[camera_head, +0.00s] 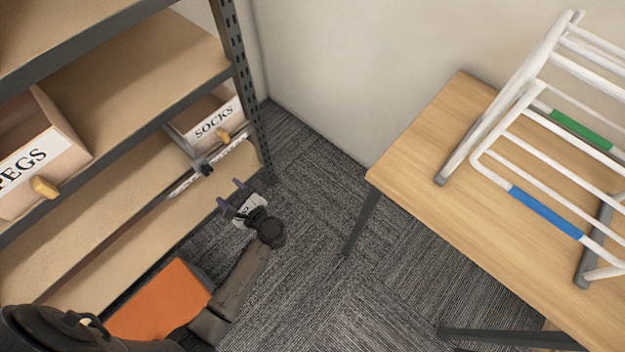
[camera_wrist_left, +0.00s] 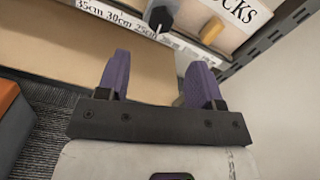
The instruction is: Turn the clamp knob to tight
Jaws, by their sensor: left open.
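The clamp knob (camera_head: 205,169) is a small dark piece on a pale scale strip (camera_head: 184,185) along the shelf front, just below the SOCKS box. In the left wrist view the dark knob (camera_wrist_left: 161,14) sits at the top, over the strip (camera_wrist_left: 108,13) marked 35cm, 30cm and further. A thin light rod hangs just below it. My left gripper (camera_head: 230,194) is open and empty, below and right of the knob, apart from it. Its purple fingers (camera_wrist_left: 160,68) point towards the shelf. The knob's setting cannot be read. My right gripper is out of view.
The SOCKS box (camera_head: 208,118) with a wooden knob stands just above the strip; a PEGS box (camera_head: 40,160) is left. A dark perforated post (camera_head: 247,95) rises at the shelf's right end. An orange block (camera_head: 160,300) is low left. A table (camera_head: 420,150) holds a white rack (camera_head: 510,150).

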